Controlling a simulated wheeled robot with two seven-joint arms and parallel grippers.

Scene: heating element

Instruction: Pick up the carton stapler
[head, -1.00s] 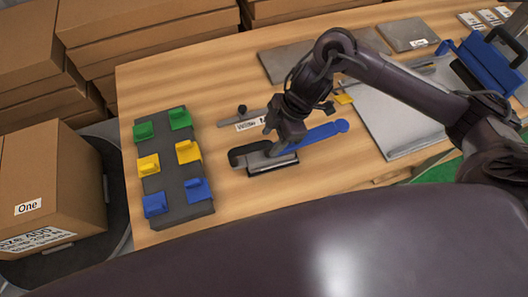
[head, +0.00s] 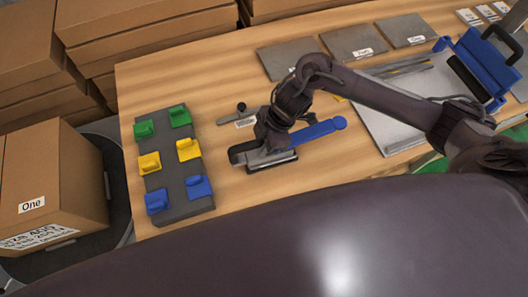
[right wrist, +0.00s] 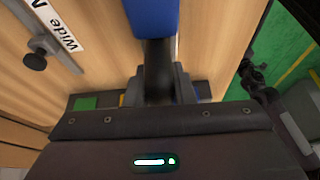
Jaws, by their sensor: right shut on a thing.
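The carton stapler (head: 320,130) lies on the wooden table near its front edge, with a blue handle to the right and a black and grey body to the left. My right gripper (head: 266,146) is down on the middle of the stapler and shut on it. The gripper hides part of the stapler's body. In the right wrist view the blue handle (right wrist: 152,14) runs in from the top to a dark section between my fingers. The fingertips are mostly hidden there. My left gripper is not in view.
A dark block with green, yellow and blue clips (head: 172,165) stands to the left. A small tool labelled "Wide" (right wrist: 48,38) lies behind the stapler. Grey plates (head: 352,40) and a blue-handled device (head: 478,65) are at the back and right. Cartons (head: 50,190) stand left of the table.

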